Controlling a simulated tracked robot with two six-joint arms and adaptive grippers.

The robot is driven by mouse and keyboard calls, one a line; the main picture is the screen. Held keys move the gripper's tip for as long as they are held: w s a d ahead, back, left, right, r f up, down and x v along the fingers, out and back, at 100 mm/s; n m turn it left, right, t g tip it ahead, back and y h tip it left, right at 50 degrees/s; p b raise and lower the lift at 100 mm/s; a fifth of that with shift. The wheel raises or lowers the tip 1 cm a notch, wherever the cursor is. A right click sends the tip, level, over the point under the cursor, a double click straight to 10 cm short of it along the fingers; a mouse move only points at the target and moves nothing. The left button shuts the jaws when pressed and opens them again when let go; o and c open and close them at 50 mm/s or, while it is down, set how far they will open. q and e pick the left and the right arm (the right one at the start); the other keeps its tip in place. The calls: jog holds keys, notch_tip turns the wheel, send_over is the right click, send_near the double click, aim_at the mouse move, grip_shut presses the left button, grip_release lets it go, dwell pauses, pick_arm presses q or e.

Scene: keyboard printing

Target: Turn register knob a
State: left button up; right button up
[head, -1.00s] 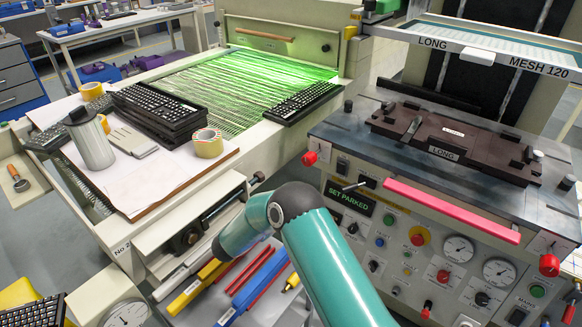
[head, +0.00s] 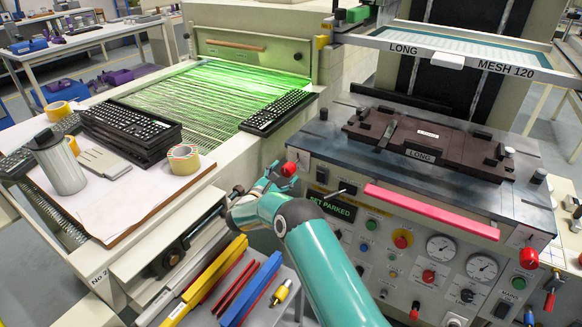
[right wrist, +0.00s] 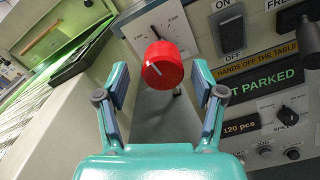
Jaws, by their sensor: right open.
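A red register knob (head: 288,169) with a white pointer line sits on the left end of the printing machine's front. It also shows in the right wrist view (right wrist: 163,65), in front of a small white dial plate (right wrist: 152,28). I cannot read a letter on it. My right gripper (head: 278,180) is at this knob; its jaws (right wrist: 160,86) are open, one finger to each side of it, with gaps visible and no clear contact. A similar red knob (head: 528,258) is at the machine's right end. My left gripper is not in view.
The control panel with a SET PARKED display (head: 331,207) lies right of the gripper. A pink bar (head: 430,212) runs along the machine's front edge. The conveyor with a keyboard (head: 278,112) is at the left. A tool tray (head: 262,312) lies below my right arm.

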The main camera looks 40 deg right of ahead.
aim_at(284, 173)
jog(key=shift+x, duration=1.5)
